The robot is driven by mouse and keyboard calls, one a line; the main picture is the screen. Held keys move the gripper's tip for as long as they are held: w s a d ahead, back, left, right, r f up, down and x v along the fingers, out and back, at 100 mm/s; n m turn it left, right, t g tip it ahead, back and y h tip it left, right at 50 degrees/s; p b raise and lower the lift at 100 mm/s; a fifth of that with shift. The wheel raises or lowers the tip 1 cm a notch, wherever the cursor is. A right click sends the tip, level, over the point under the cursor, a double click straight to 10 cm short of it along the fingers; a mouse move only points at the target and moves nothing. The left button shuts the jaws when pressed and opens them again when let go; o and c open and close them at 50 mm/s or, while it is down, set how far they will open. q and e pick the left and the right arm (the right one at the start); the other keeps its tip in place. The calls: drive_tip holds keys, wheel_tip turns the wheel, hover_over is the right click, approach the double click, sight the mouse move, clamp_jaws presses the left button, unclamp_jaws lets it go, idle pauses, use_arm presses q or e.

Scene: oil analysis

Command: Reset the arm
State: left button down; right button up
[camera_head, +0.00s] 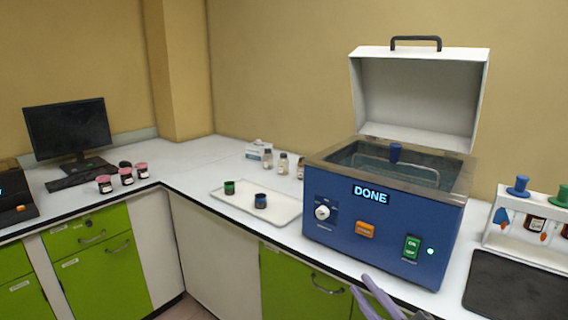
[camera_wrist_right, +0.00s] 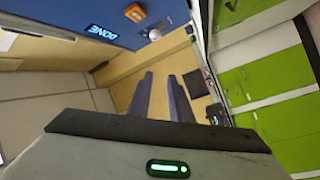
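My right gripper (camera_head: 360,283) shows at the bottom edge of the head view, in front of the blue bath machine (camera_head: 345,222) and below its front panel. In the right wrist view, its two dark purple fingers (camera_wrist_right: 161,76) stand apart with nothing between them. The gripper is open and empty. The machine's lid (camera_head: 420,95) is raised and its display reads DONE. My left gripper is not in view.
A white tray (camera_head: 280,208) holds a green and a blue-topped jar. Small bottles (camera_head: 283,163) stand behind it. Several pink-lidded jars (camera_head: 127,176) stand near the monitor (camera_head: 68,128). A white rack (camera_head: 545,235) and a dark mat (camera_head: 515,290) are at right. Green cabinets (camera_head: 300,285) lie under the counter.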

drive_tip(key=s+f+m+g+h, duration=0.2)
drive_tip(key=s+f+m, duration=0.3)
drive_tip(key=f, duration=0.4)
drive_tip(key=s+f+m+g+h, duration=0.2)
drive_tip(key=s+f+m+h, duration=0.1)
drive_tip(key=s+f, duration=0.45)
drive_tip(key=s+f+m+g, duration=0.5)
drive_tip(key=s+f, duration=0.6)
drive_tip(key=s, duration=0.6)
drive_tip(key=shift+f+g+h, duration=0.4)
drive_tip(key=shift+w+a, duration=0.1)
drive_tip(key=shift+w, duration=0.05)
